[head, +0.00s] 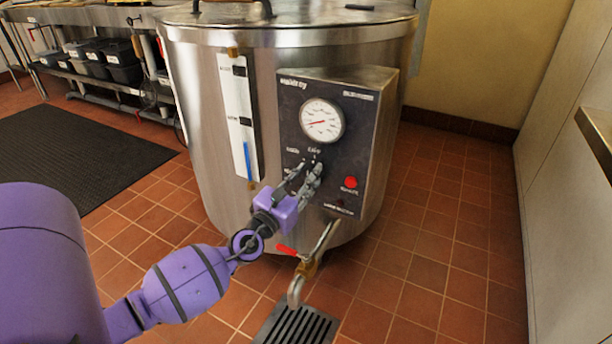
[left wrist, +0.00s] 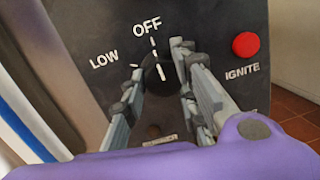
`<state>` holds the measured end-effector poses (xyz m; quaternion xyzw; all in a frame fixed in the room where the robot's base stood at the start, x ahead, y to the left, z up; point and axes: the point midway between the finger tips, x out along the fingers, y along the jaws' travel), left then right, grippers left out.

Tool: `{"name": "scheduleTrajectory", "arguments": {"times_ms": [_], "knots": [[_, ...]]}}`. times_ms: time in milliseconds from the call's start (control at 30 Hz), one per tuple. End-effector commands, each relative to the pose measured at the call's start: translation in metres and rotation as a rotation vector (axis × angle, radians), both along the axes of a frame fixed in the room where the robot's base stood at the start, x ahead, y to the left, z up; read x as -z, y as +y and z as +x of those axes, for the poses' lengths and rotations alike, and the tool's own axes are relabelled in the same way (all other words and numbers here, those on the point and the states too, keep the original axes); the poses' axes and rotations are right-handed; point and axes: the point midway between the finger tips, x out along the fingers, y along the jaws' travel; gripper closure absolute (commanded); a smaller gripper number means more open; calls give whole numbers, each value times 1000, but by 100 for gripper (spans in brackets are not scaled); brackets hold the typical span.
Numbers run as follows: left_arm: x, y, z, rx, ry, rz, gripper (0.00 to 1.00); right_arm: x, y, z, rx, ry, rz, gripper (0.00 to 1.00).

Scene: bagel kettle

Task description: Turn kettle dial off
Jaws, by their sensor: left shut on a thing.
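The steel kettle (head: 210,110) stands on the floor with a dark control panel (head: 365,140) on its front. My left gripper (head: 308,170) reaches the panel below the gauge, and its fingers hide most of the dial in the head view. In the left wrist view the black dial (left wrist: 156,76) sits between the two fingers of my left gripper (left wrist: 162,85), which are shut on it. The dial's white mark points up toward the OFF label (left wrist: 147,25), roughly in line with it. LOW is to the left. My right gripper is not in view.
A round gauge (head: 322,120) sits above the dial. A red ignite button (head: 351,182) is at its lower right. A spout with a red handle (head: 286,250) sticks out below, above a floor drain (head: 297,326). A black mat (head: 80,150) lies at left.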

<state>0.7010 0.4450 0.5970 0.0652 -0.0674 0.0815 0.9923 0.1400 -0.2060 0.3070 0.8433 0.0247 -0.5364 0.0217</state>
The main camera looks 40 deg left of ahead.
Motion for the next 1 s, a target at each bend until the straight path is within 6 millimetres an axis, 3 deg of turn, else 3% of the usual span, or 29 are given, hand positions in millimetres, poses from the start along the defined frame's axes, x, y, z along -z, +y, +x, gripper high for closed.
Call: {"name": "scheduleTrajectory", "arguments": {"times_ms": [667,700,767,1000], "knots": [[3,7,-3,-13,18,55,98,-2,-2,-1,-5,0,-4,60],[3,7,-3,-14,18,54,67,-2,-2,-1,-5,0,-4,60],[3,7,-2,-13,18,55,59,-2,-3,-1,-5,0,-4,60],[3,4,-2,-8,18,54,58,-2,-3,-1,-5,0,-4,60]]}}
